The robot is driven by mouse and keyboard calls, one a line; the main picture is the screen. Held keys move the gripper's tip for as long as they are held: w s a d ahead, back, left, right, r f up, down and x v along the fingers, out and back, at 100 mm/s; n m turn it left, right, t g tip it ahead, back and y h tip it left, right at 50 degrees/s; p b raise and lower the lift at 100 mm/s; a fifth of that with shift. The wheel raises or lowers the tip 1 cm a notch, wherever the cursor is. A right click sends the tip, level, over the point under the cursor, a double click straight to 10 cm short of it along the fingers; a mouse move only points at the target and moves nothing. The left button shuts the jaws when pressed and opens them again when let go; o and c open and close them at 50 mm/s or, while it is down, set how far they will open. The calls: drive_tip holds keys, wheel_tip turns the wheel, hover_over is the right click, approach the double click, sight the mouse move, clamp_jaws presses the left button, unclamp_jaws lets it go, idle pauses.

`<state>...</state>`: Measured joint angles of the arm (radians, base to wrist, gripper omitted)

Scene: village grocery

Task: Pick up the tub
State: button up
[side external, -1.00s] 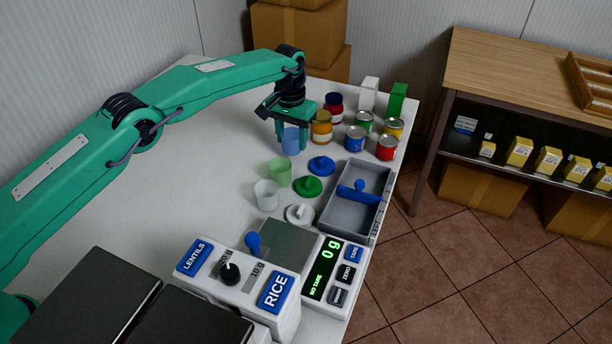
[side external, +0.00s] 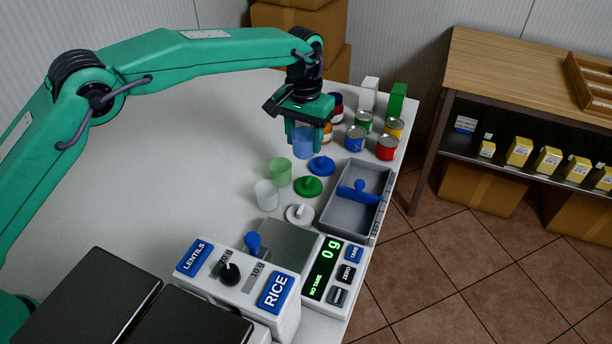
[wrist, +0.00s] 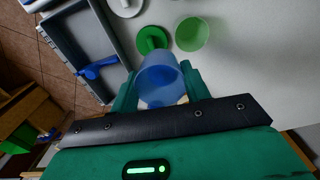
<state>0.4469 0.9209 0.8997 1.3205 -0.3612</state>
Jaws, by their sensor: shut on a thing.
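The translucent blue tub (side external: 302,143) is held between the fingers of my gripper (side external: 303,138), which is shut on it. In the side view the tub hangs above the white table, behind the other tubs. In the wrist view the blue tub (wrist: 160,78) sits between my two green fingers, its open mouth facing the camera. A green tub (side external: 279,172) and a clear white tub (side external: 266,194) stand on the table, in front of the held tub. Blue (side external: 322,166), green (side external: 308,187) and white (side external: 300,214) lids lie to their right.
A grey tray (side external: 337,213) holding a blue scoop (side external: 360,190) lies right of the lids. Several cans and jars stand behind, with a red can (side external: 387,148) at the right. A scale (side external: 322,270) reads 0 g beside a dispenser (side external: 236,285). The table's left half is clear.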

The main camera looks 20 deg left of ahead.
drive_tip(key=shift+s+d+r, duration=0.55)
drive_tip(key=shift+s+d, duration=0.1)
drive_tip(key=shift+s, duration=0.1)
drive_tip(key=shift+s, duration=0.1)
drive_tip(key=s+d, duration=0.1)
drive_tip(key=s, duration=0.8)
drive_tip(key=s+d+r+n, duration=0.1)
drive_tip(key=s, duration=0.8)
drive_tip(key=shift+s+d+r, duration=0.25)
drive_tip(key=shift+s+d, duration=0.1)
drive_tip(key=shift+s, duration=0.05)
drive_tip(key=shift+f, duration=0.2)
drive_tip(key=shift+f, duration=3.35)
drive_tip(key=shift+f, duration=0.4)
